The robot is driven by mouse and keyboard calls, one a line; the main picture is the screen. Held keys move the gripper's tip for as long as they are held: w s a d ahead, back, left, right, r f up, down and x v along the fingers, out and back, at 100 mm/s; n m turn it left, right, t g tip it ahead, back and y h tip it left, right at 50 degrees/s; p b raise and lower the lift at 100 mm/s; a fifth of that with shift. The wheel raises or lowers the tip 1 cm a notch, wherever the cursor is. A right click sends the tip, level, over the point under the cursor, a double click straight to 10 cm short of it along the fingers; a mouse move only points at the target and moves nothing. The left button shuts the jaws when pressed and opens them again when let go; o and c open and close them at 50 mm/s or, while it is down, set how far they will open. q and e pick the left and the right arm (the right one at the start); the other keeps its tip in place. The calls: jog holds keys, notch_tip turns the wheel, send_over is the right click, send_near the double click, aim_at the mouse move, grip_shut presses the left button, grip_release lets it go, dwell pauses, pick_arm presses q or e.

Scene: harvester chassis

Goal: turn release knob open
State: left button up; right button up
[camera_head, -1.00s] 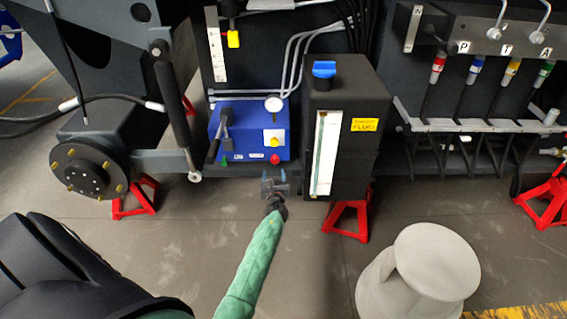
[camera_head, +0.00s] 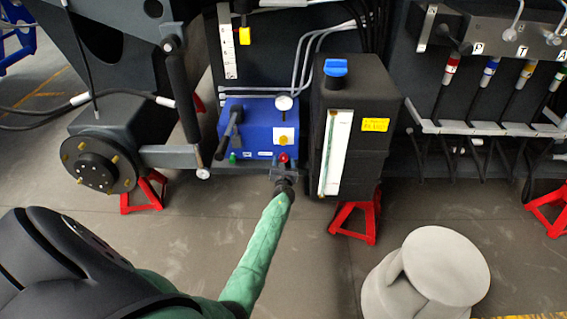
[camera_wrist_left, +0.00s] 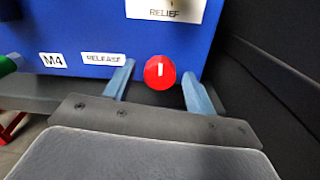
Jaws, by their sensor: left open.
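The red release knob (camera_head: 283,157) is on the lower front of the blue box (camera_head: 258,126), at its right. In the left wrist view the red knob (camera_wrist_left: 159,72) shows face on with a short white mark, upright, just right of a "RELEASE" label (camera_wrist_left: 104,58). My left gripper (camera_head: 285,172) is just in front of and below the knob. In the left wrist view its two blue-grey fingers (camera_wrist_left: 158,88) are open, one on each side of the knob, with gaps showing between them and it. My right gripper is not in view.
A black tank (camera_head: 352,130) with a blue cap stands close to the right of the blue box. A green knob (camera_head: 233,158) and a black lever (camera_head: 230,131) are at the box's left. Red stands (camera_head: 357,218) and a white stool (camera_head: 430,275) stand on the floor.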

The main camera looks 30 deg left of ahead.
pick_arm(q)
jog(key=shift+w, duration=0.1)
jog(key=c, duration=1)
